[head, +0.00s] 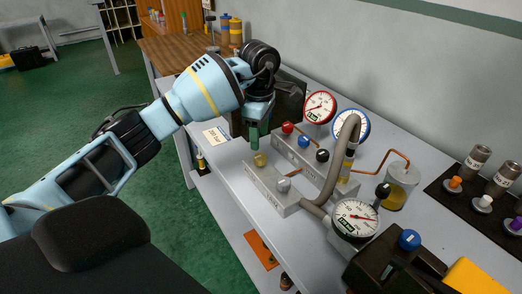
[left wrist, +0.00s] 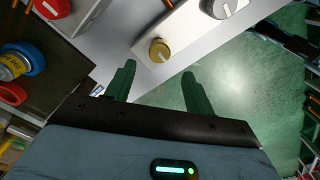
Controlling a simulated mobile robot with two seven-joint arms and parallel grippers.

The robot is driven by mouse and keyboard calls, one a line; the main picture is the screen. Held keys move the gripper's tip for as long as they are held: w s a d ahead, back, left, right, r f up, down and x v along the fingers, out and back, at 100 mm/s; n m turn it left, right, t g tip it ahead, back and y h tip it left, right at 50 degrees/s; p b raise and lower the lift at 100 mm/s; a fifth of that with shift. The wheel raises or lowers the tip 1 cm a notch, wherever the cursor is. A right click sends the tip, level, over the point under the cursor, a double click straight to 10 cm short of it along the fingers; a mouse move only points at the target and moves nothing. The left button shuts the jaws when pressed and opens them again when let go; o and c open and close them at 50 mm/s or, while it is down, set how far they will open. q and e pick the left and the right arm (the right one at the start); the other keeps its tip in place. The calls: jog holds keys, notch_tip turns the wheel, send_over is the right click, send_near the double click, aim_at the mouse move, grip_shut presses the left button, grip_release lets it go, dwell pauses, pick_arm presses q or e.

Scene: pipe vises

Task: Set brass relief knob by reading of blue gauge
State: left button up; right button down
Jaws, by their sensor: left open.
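The brass knob (head: 260,159) sits at the left end of a pale manifold block (head: 284,206) on the bench. It also shows in the left wrist view (left wrist: 159,50), just beyond my fingertips. My left gripper (head: 256,138) is above and beside it in the head view. In the wrist view its green fingers (left wrist: 158,78) are spread and empty, the knob lying ahead of the gap between them. The blue-rimmed gauge (head: 341,124) stands behind, partly hidden by a grey hose; its reading is too small to tell. My right gripper is not in view.
A red-rimmed gauge (head: 320,107) stands beside the blue one. A silver knob (head: 284,185) shares the brass knob's block. A grey hose (head: 336,175), a black-rimmed gauge (head: 355,219) and a glass jar (head: 398,188) crowd the right. A paper card (head: 216,135) lies left.

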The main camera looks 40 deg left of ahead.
aim_at(260, 156)
pick_arm(q)
notch_tip(260, 156, down, 6)
jog(key=shift+f, duration=0.25)
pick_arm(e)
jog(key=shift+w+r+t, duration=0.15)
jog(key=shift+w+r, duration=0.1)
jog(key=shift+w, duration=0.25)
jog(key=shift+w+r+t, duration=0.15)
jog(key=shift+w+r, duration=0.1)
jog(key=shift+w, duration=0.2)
pick_arm(q)
jog(key=shift+c, duration=0.3)
jog(key=c, duration=0.9)
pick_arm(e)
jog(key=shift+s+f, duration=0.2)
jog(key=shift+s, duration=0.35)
